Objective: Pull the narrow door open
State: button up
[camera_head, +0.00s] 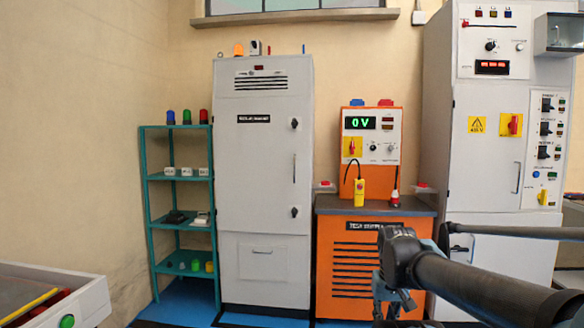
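A tall white cabinet (265,180) stands against the back wall with its front door shut. The door has a slim vertical handle (294,168) near its right edge, with a round black knob above and below it. A second tall white cabinet (484,140) at the right has a narrow front door, also shut, with a vertical handle (517,178). I cannot tell which door is the one named. My arm reaches in from the lower right. My gripper (393,298) seems to be the dark part at its end, in front of the orange bench and apart from both handles; its fingers are unclear.
An orange test bench (335,262) with a grey top stands between the cabinets, carrying an orange meter unit and a yellow handheld device. A teal shelf (147,215) stands left of the central cabinet. A white tray-like table (90,297) fills the lower left corner.

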aim_at(262, 164)
jog(key=u, duration=0.25)
jog(key=i, duration=1.15)
jog(key=z, duration=0.25)
